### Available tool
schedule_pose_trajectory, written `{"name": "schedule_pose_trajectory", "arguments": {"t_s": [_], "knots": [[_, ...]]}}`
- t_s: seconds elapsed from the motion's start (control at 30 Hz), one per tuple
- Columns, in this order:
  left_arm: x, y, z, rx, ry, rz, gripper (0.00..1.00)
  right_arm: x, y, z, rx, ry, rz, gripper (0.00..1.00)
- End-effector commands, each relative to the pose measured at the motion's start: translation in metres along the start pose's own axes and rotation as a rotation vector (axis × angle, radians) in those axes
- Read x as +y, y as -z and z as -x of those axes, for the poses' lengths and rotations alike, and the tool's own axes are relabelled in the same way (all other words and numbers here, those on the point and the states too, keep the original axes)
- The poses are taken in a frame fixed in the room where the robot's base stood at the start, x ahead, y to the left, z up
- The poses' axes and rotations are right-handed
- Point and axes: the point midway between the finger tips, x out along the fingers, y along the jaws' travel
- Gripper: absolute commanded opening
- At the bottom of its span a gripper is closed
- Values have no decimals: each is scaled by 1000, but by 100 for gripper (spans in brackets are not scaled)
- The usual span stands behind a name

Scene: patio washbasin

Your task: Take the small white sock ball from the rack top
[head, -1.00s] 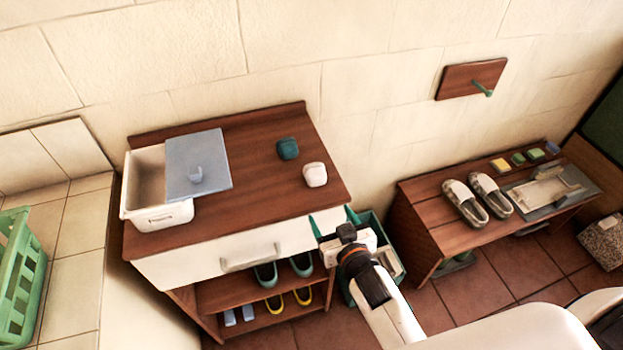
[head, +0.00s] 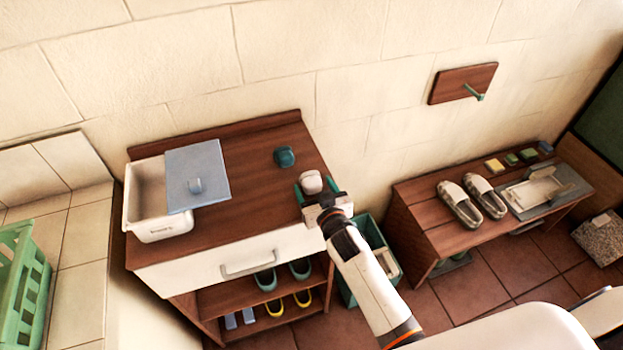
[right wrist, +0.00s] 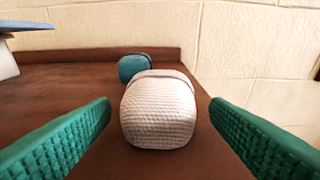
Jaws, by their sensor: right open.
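The small white sock ball (head: 311,181) sits on the brown rack top (head: 252,180) near its right edge. In the right wrist view the white sock ball (right wrist: 159,110) shows a ribbed knit and a folded cuff, centred between the green fingers. My right gripper (head: 315,188) is open, with one finger on each side of the ball. In the right wrist view there is a gap between each finger and the ball. My left gripper is not in view.
A teal sock ball (head: 284,157) lies just behind the white one. A white bin (head: 146,200) with a blue-grey lid (head: 198,178) stands on the rack's left. A green crate (head: 372,245) stands on the floor to the right, before a low bench (head: 420,207) with shoes.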

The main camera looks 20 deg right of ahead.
Motion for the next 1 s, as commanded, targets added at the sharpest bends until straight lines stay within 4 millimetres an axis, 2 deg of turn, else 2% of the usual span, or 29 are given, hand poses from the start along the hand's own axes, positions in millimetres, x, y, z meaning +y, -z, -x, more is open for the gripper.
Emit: {"name": "schedule_pose_trajectory", "arguments": {"t_s": [0.13,0.37,0.47,0.67,1.0], "knots": [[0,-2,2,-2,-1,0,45,0,0,-11,1,-1,-1,71],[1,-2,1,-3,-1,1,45,0,1,-12,1,0,0,71],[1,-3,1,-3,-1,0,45,0,1,-12,1,0,0,58],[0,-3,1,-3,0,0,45,0,1,-12,1,0,0,25],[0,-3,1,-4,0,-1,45,0,-1,-12,0,0,0,23]]}}
